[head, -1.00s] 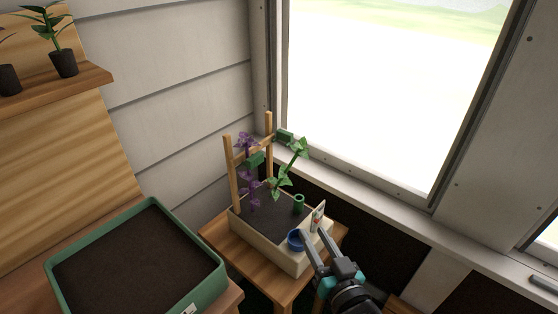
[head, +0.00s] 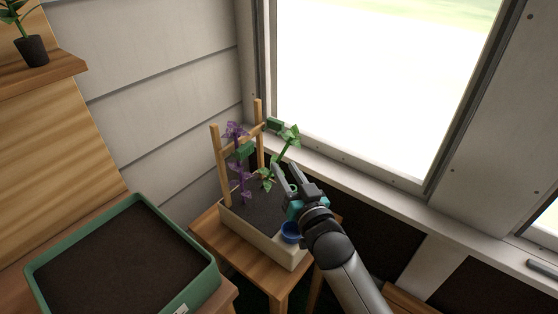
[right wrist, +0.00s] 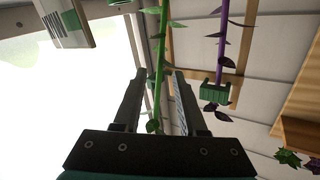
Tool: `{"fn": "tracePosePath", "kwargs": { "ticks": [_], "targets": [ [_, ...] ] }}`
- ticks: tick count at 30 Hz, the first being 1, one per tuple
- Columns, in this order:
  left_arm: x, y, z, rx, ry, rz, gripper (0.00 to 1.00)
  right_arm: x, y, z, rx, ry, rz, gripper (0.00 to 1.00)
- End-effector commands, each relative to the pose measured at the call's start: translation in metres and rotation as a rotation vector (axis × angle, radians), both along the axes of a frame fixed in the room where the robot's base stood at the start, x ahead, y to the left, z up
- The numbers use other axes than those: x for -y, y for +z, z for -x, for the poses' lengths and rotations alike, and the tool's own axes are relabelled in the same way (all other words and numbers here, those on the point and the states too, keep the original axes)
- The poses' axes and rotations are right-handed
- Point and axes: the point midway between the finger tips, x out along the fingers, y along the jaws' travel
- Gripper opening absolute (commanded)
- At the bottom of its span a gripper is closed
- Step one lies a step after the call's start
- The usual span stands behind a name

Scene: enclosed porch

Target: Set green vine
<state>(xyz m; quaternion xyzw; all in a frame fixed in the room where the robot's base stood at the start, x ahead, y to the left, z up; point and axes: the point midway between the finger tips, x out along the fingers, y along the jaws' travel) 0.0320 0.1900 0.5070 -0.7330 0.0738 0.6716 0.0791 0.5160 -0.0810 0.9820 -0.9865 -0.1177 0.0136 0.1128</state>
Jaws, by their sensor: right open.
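The green vine (head: 291,138) leans to the right in the planter (head: 262,240), beside the wooden trellis (head: 218,160). A purple vine (head: 236,131) stands along the trellis, with a green clip (head: 246,149) at it. Another green clip (head: 274,124) is at the trellis top, near the green vine's upper leaves. My right gripper (head: 286,167) is open at the green vine's middle. In the right wrist view the green stem (right wrist: 162,55) runs between the open fingers (right wrist: 158,76); contact cannot be told. The purple vine's clip (right wrist: 214,94) shows there too. The left gripper is out of view.
The planter stands on a small wooden table (head: 262,268). A green soil tray (head: 207,282) is at left. The window sill (head: 350,165) and wall lie close behind. A potted plant (head: 31,50) stands on a shelf.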

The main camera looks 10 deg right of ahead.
Motion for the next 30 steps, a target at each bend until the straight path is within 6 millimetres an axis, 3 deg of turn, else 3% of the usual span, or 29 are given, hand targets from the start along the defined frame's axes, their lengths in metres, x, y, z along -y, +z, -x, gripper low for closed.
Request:
{"fn": "tracePosePath", "kwargs": {
  "ticks": [9,23,30],
  "targets": [
    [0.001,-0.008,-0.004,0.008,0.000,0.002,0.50,-0.009,-0.001,-0.038,0.001,0.000,0.000,0.41],
    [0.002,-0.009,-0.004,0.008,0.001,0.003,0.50,-0.011,0.000,-0.047,0.000,0.000,-0.001,0.41],
    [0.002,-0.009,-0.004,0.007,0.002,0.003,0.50,-0.011,0.000,-0.047,0.000,0.000,-0.001,0.15]
  ]
}}
